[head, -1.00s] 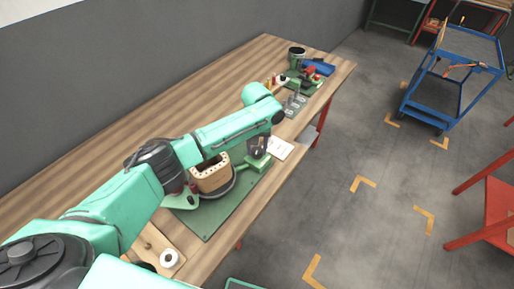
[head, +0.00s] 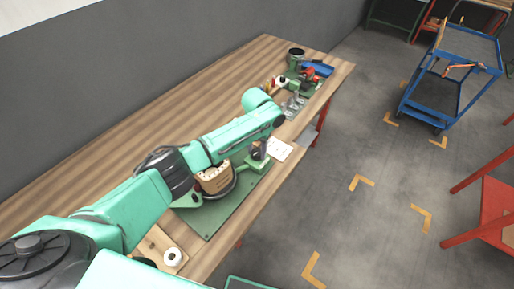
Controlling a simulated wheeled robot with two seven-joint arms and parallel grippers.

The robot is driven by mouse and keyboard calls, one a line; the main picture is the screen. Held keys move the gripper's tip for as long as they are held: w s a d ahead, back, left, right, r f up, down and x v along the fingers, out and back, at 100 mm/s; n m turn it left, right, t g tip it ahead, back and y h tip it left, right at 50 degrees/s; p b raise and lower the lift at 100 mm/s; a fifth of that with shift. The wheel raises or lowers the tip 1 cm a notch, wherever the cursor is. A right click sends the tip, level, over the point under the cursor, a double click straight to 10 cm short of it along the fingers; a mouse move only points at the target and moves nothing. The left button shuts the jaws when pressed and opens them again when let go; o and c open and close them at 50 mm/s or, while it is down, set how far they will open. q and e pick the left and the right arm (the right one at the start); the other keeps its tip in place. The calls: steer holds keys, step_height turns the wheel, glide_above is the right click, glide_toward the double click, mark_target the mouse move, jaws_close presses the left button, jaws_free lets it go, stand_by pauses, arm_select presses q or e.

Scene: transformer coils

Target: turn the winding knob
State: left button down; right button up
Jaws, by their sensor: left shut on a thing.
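The winding machine is a green fixture (head: 250,165) on a dark green mat (head: 212,222) near the bench's front edge. A tan coil block (head: 215,180) with a row of holes sits on it, partly hidden behind my left arm. My left arm reaches over it from the lower left and bends down at the far end. My left gripper (head: 258,150) is dark and small, at the right end of the fixture, shut on the winding knob. The knob itself is hidden by the gripper. My right gripper is out of view.
A white roll (head: 172,256) sits on a wooden board near the front left. A dark can (head: 296,53) and a blue tray (head: 318,68) stand at the far end. The bench's back left is clear.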

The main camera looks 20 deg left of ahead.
mark_target(257, 152)
arm_select(q)
steer(key=m+p, duration=0.1)
steer(key=m, duration=0.2)
steer(key=shift+r+m, duration=0.1)
steer(key=shift+m, duration=0.3)
steer(key=m, duration=0.3)
steer(key=shift+m, duration=0.3)
steer(key=m, duration=0.3)
steer(key=shift+w, duration=0.1)
steer(key=shift+m, duration=2)
steer(key=shift+c, duration=1.6)
jaws_free()
step_height(257, 152, up, 14)
steer(key=b, duration=0.2)
steer(key=shift+r, duration=0.25)
